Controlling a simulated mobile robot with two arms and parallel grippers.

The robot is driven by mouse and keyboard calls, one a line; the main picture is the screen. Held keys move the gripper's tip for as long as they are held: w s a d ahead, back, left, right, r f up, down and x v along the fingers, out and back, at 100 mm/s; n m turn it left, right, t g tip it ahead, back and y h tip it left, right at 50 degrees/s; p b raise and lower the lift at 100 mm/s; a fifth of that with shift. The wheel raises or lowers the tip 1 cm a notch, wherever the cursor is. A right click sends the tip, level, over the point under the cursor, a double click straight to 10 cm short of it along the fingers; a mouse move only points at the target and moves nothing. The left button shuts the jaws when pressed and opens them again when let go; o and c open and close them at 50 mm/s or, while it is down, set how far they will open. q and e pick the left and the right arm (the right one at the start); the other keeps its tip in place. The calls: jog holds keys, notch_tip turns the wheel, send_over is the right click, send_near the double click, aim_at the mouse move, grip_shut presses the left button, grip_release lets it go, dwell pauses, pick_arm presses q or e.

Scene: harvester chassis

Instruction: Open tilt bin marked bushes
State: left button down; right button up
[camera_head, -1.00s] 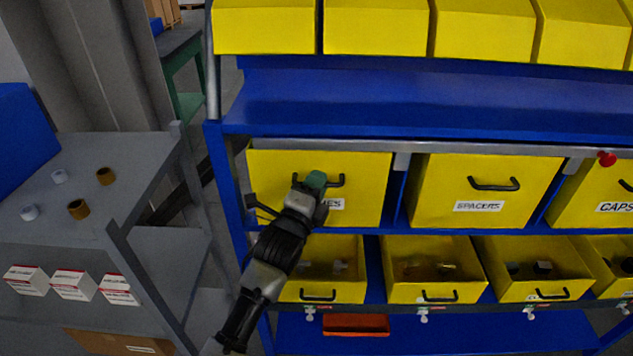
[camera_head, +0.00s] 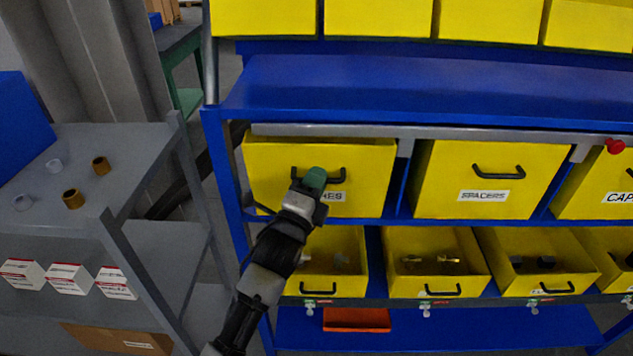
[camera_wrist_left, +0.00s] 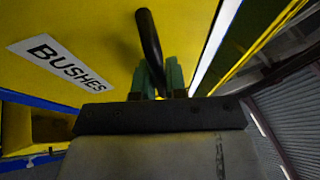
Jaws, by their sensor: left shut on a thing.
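The yellow tilt bin (camera_head: 270,165) is at the left end of the middle row in the head view. Its white label is partly covered by my arm there; in the left wrist view the label (camera_wrist_left: 62,62) reads BUSHES. The bin has a black bar handle (camera_head: 335,178), which also shows in the left wrist view (camera_wrist_left: 150,45). My left gripper (camera_head: 314,180) has green fingertips and is shut on the handle. The bin's front looks tipped slightly outward at its top. My right gripper is not in view.
A grey metal rail (camera_head: 400,133) runs along the top of the bin row, with a red knob (camera_head: 615,146) at right. A SPACERS bin (camera_head: 450,165) is beside it. Open yellow bins (camera_head: 405,285) sit below. A grey cart (camera_head: 120,150) stands at left.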

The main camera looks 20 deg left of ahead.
pick_arm(q)
jog(key=s+d+f+m+t+h+b, duration=0.2)
jog(key=s+f+m+t+h+b, duration=0.2)
jog(key=b, duration=1.2)
jog(key=s+f+m+h, duration=0.1)
jog(key=s, duration=0.2)
jog(key=shift+s+f+m+t, duration=0.25)
jog(key=shift+f+m+t, duration=0.05)
jog(key=shift+t, duration=0.1)
jog(key=shift+d, duration=0.1)
jog(key=c, duration=1.5)
grip_release()
jog(key=shift+o, duration=0.2)
jog(key=b+v, duration=0.3)
jog(key=v, duration=0.7)
jog(key=shift+s+f, duration=0.25)
jog(key=shift+f, duration=0.05)
